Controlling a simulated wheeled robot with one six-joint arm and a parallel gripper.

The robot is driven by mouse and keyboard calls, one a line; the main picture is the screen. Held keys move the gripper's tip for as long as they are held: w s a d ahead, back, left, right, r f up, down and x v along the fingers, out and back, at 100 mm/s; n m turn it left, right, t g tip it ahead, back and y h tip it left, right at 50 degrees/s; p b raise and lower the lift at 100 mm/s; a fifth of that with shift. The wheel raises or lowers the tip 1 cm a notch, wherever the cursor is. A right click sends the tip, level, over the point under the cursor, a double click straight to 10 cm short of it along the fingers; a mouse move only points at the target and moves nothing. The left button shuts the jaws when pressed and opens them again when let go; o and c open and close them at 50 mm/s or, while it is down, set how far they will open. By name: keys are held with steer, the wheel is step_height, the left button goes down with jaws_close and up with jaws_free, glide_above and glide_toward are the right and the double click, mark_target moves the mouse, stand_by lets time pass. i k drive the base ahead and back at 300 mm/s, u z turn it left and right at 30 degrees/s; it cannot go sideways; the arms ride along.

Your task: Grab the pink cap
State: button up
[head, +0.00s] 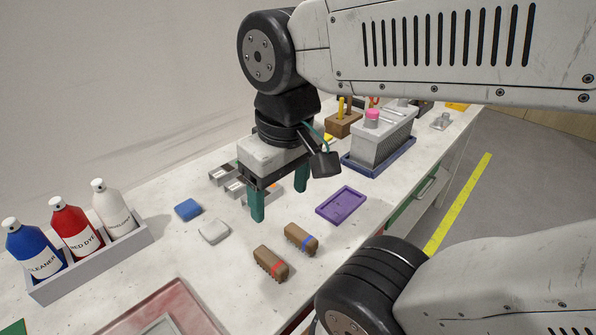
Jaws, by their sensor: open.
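The pink cap (372,114) sits on top of a grey ribbed box at the back right of the bench. My gripper (280,205) has two teal fingers pointing down, spread apart and empty. It hangs over the middle of the bench, to the left of the pink cap and nearer the camera. Small grey metal blocks (236,188) lie behind and below the fingers, partly hidden by them. I cannot tell how high the fingertips are above the bench.
The grey ribbed box (378,147) stands in a blue tray (350,166). A purple tray (341,205), two brown brushes (300,240), a blue block (188,209) and a whitish block (214,231) lie nearer. Bottles stand in a grey rack (95,270) at left. A wooden block (343,125) stands behind.

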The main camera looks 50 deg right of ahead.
mark_target(374, 114)
steer(key=k, duration=0.5)
steer(key=u, duration=1.65)
steer(key=k, duration=0.95)
steer(key=z, duration=1.7)
